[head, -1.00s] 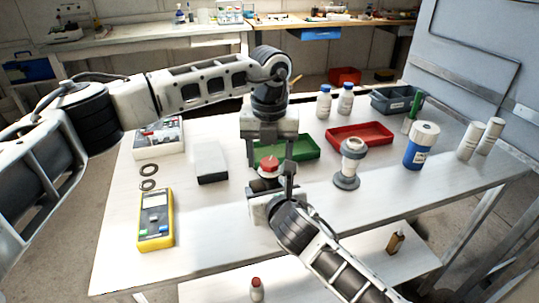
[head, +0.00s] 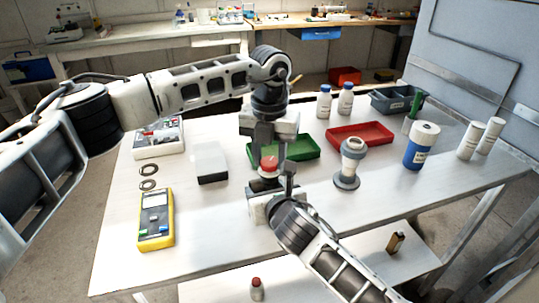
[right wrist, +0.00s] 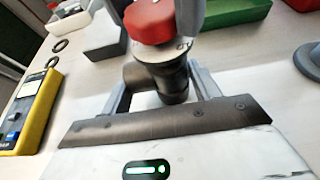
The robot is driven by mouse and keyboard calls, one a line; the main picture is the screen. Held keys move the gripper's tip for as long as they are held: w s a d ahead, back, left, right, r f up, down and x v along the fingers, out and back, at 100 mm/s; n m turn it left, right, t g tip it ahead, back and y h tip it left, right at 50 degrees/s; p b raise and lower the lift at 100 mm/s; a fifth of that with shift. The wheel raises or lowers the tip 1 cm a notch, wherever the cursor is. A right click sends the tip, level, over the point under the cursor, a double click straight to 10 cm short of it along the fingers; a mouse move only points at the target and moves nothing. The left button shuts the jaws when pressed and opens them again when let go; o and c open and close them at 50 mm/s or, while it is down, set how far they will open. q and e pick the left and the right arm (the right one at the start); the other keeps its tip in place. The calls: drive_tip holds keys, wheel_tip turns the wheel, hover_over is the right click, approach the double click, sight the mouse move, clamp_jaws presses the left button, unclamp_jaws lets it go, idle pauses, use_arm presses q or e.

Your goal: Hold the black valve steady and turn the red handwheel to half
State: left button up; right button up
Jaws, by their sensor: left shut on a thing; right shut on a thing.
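The black valve (right wrist: 160,82) stands upright on the table, with the red handwheel (head: 268,164) on top. The handwheel also shows in the right wrist view (right wrist: 150,20). My right gripper (head: 270,186) comes in from the front, below the handwheel, and is shut on the valve body, with a finger on either side. A pale scale ring with marks shows just under the handwheel, partly hidden.
A green tray (head: 304,150) lies just behind the valve, with a red tray (head: 360,134) to its right. A grey-white fitting (head: 350,165) stands right of the valve. A grey box (head: 211,164) and a yellow meter (head: 156,220) lie left.

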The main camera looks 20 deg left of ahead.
use_arm(q)
drive_tip(key=m, duration=0.4)
drive_tip(key=shift+m, duration=0.3)
drive_tip(key=m, duration=0.4)
drive_tip(key=shift+m, duration=0.3)
drive_tip(key=m, duration=0.4)
drive_tip(key=shift+m, duration=2.3)
drive_tip(key=o, duration=1)
drive_tip(key=shift+r, duration=0.1)
